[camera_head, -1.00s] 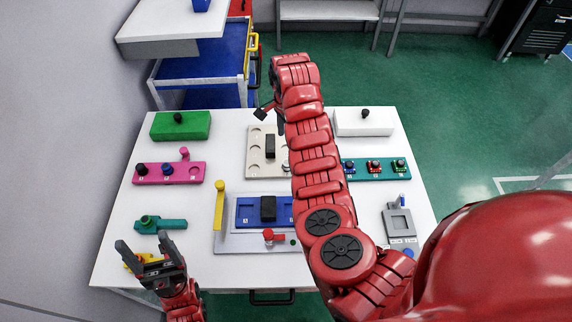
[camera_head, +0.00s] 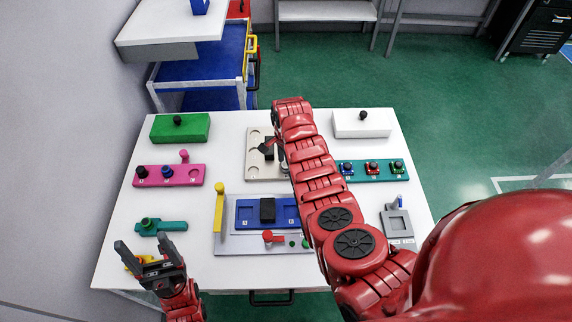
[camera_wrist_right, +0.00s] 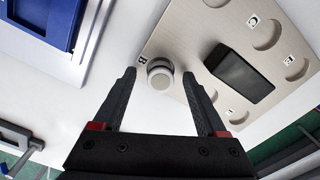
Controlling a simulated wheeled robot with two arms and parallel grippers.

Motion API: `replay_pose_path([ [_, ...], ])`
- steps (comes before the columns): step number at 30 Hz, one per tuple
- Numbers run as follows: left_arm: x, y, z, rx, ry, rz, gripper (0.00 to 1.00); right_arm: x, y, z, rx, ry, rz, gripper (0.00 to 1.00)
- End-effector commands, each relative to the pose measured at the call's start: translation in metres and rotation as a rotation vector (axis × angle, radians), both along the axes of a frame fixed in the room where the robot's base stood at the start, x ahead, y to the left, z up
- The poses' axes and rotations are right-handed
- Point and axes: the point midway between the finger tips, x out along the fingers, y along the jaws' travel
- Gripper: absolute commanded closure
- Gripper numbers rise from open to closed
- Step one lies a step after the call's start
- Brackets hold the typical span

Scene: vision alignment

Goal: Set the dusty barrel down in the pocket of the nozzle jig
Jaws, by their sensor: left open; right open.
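A pale grey round barrel (camera_wrist_right: 160,74) stands at a corner of the beige plate (camera_wrist_right: 185,40), beside a letter mark. The plate has several round pockets and a black block (camera_wrist_right: 240,76). My right gripper (camera_wrist_right: 159,77) is open, with its fingertips on either side of the barrel; contact cannot be told. In the head view the beige plate (camera_head: 262,133) is partly hidden by my right arm. My left gripper (camera_head: 148,250) is open and empty above the table's front left corner. Which fixture is the nozzle jig is not clear.
A blue tray (camera_head: 285,222) with a black block sits on a grey base with a yellow post (camera_head: 219,205). A pink rack (camera_head: 190,175), a teal rack (camera_head: 348,176), a green box (camera_head: 160,127) and a white box (camera_head: 350,127) stand around. Bare table lies between them.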

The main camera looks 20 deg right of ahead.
Motion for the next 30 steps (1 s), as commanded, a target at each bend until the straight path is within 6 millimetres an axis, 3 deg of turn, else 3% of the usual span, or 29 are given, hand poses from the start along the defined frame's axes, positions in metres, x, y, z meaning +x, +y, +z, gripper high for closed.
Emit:
replay_pose_path([
  [11,0.0,0.0,0.0017,0.0,0.0,0.0,0.27,0.0009,-0.0003,-0.0065,-0.001,-0.004,0.001,0.26],
  [24,0.0,0.0,0.0017,0.0,0.0,0.0,0.27,0.0008,-0.0004,-0.0062,-0.001,-0.004,0.001,1.0],
  [30,0.0,0.0,0.0017,0.0,0.0,0.0,0.27,0.0008,-0.0004,-0.0062,-0.001,-0.004,0.001,1.0],
])
